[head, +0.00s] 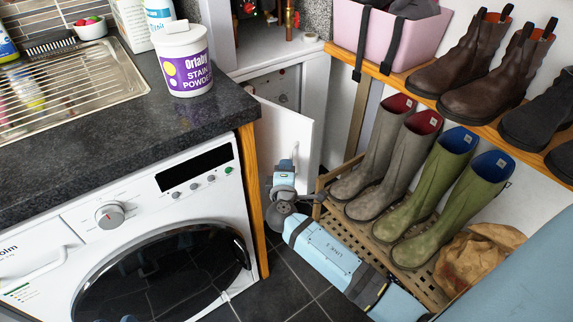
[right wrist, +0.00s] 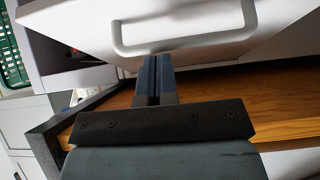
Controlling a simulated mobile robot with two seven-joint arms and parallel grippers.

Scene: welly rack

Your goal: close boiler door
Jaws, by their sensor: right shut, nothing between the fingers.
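The white boiler door (head: 285,130) stands partly open between the worktop end and the welly rack, with the pale boiler casing (head: 318,90) behind it. My right gripper (head: 295,157) is at the lower part of the door's face. In the right wrist view the door (right wrist: 220,45) fills the top, with its white bar handle (right wrist: 185,45). The fingers (right wrist: 154,66) are shut and empty, just below the handle's left end. I cannot tell whether they touch the door. My left gripper is not in view.
The washing machine (head: 165,240) and dark worktop (head: 90,135) with a wooden end panel (head: 249,190) are close on the left. The wooden rack (head: 385,255) with grey and green wellies is close on the right. A stain powder tub (head: 184,62) stands near the worktop corner.

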